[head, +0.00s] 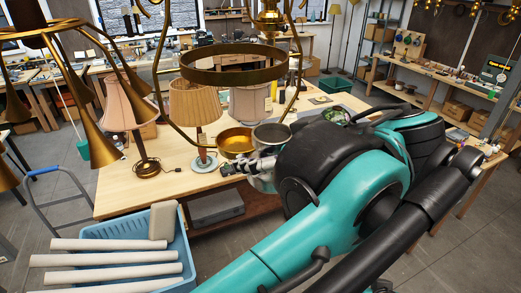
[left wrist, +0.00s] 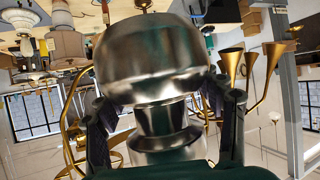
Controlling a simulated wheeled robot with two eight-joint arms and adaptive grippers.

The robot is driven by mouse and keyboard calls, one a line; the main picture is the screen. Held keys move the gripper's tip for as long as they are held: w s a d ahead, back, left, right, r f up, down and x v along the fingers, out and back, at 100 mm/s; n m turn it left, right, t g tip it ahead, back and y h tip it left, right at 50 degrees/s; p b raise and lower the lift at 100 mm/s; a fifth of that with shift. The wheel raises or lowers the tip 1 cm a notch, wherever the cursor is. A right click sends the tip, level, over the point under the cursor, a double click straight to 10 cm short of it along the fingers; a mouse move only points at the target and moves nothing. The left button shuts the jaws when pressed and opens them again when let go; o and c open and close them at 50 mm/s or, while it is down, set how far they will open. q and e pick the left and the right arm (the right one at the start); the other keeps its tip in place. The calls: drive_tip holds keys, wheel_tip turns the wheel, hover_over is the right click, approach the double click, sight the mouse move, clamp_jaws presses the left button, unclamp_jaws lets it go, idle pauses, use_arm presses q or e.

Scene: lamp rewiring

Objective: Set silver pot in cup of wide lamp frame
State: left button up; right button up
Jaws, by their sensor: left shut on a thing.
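The silver pot (head: 271,133) is held upright or nearly so at the middle of the head view, its open mouth facing up. My left gripper (head: 246,168) is shut on it. The left wrist view shows the silver pot (left wrist: 152,55) filling the middle, with a dark finger of my left gripper (left wrist: 165,128) on each side of its narrow neck. The wide lamp frame (head: 248,77) is a brass ring with curved arms. Its gold cup (head: 236,141) is just left of the pot in the head view; I cannot tell whether they touch. My right gripper is out of view.
Pleated lamps (head: 195,103) and (head: 130,105) stand on the wooden table (head: 120,200) behind and left. A brass lamp with hanging cones (head: 100,143) is at the left. A blue crate (head: 180,245) with white tubes stands in front.

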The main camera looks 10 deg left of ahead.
use_arm(q)
drive_tip(key=shift+w+a+f+b, duration=0.1)
drive_tip(key=shift+w+a+b, duration=0.05)
drive_tip(key=shift+w+a, duration=1.85)
drive_tip(key=shift+w+a+f+b, duration=0.15)
drive_tip(key=shift+w+a, duration=1)
drive_tip(key=shift+w, duration=1.55)
drive_tip(key=shift+w+a+f+b, duration=0.1)
drive_tip(key=shift+w+a+b, duration=0.1)
drive_tip(key=shift+w+a, duration=1.8)
drive_tip(key=shift+w+d+f, duration=0.15)
drive_tip(key=shift+w+d, duration=0.15)
drive_tip(key=shift+w, duration=0.25)
drive_tip(key=shift+f+b, duration=0.95)
drive_tip(key=shift+f, duration=0.3)
drive_tip(key=shift+f, duration=0.2)
drive_tip(key=shift+s, duration=0.1)
drive_tip(key=o, duration=1.6)
drive_tip(key=shift+d, duration=0.1)
